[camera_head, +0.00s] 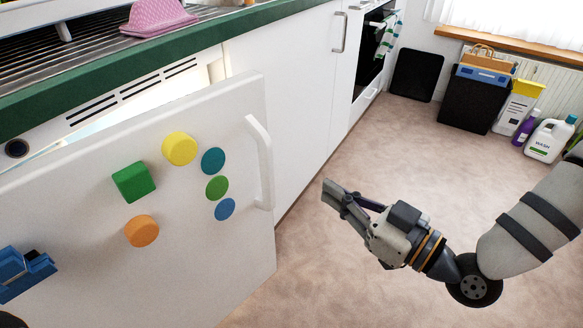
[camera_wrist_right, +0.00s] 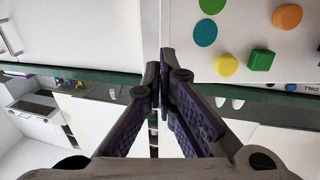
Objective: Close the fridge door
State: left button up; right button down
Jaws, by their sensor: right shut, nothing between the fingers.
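The fridge door (camera_head: 90,215) is white and stands ajar at the left of the head view. A bright gap shows between its top edge and the cabinet under the green counter. Its white handle (camera_head: 261,160) is on the right side of the door. My right gripper (camera_head: 334,192) is to the right of the handle, apart from it, with its fingers shut and empty. In the wrist view its fingertips (camera_wrist_right: 159,75) are together, and the door with its magnets (camera_wrist_right: 240,25) shows at the upper right.
Several coloured magnets, such as a green cube (camera_head: 133,182), are on the door. The green counter edge (camera_head: 150,62) runs above it. White cabinets (camera_head: 290,85) and an oven (camera_head: 375,45) stand beyond. Bins and a wash bottle (camera_head: 549,139) are at the back right. The floor (camera_head: 340,270) is clear.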

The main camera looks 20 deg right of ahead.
aim_at(272, 154)
jog(key=b+x, duration=0.2)
jog(key=x, duration=1)
jog(key=shift+w+a, duration=0.1)
jog(key=shift+w, duration=0.2)
jog(key=shift+w+f, duration=0.1)
